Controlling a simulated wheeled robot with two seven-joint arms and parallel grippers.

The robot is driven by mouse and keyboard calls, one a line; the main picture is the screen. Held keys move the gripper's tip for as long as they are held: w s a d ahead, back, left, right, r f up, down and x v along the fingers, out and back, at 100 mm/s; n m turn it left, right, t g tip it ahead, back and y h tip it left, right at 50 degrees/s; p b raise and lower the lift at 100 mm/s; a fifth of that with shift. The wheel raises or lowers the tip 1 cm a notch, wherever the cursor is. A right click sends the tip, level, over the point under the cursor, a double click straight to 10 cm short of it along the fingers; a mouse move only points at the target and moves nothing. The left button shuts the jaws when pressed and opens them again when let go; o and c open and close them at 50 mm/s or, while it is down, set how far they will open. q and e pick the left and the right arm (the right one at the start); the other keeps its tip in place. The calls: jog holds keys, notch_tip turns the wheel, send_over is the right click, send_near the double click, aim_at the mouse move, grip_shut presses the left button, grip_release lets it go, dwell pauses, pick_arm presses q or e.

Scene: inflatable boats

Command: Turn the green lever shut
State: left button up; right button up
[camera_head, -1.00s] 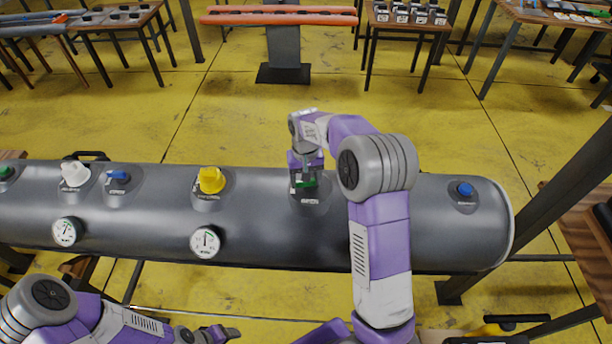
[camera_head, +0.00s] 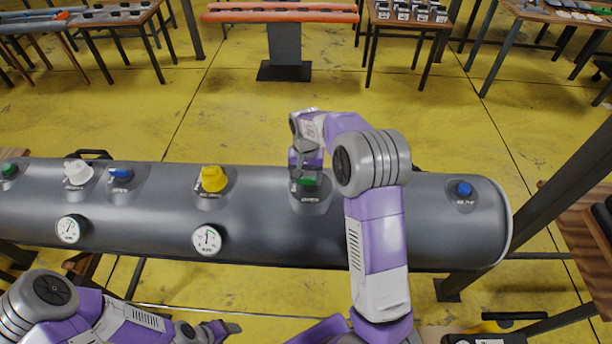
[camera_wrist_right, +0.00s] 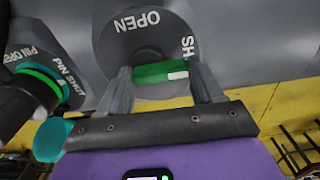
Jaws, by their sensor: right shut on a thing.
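The green lever (camera_wrist_right: 160,72) sits on a round grey plate (camera_wrist_right: 148,40) marked OPEN; a second word starting SH is partly hidden by a finger. The lever lies nearly level across the right wrist view, with a white mark near its right end. My right gripper (camera_wrist_right: 163,86) is shut on the lever, one finger at each end. In the head view the lever (camera_head: 308,181) shows just below the right gripper (camera_head: 306,172) on top of the grey tank (camera_head: 270,225). My left gripper (camera_head: 222,329) is low in the head view, away from the tank; its jaw opening is unclear.
Yellow (camera_head: 213,179), white (camera_head: 78,172) and blue (camera_head: 121,174) knobs stand left along the tank; another blue knob (camera_head: 463,190) is at the right end. Two gauges face front. A black fitting with a green ring (camera_wrist_right: 36,92) is close left of the right gripper.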

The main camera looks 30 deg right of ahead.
aim_at(306, 179)
jog(key=o, duration=1)
jog(key=shift+o, duration=0.2)
jog(key=shift+r, duration=0.1)
notch_tip(306, 179, up, 8)
jog(key=shift+f+p, duration=0.25)
jog(key=shift+p, duration=0.2)
jog(key=shift+f, duration=0.1)
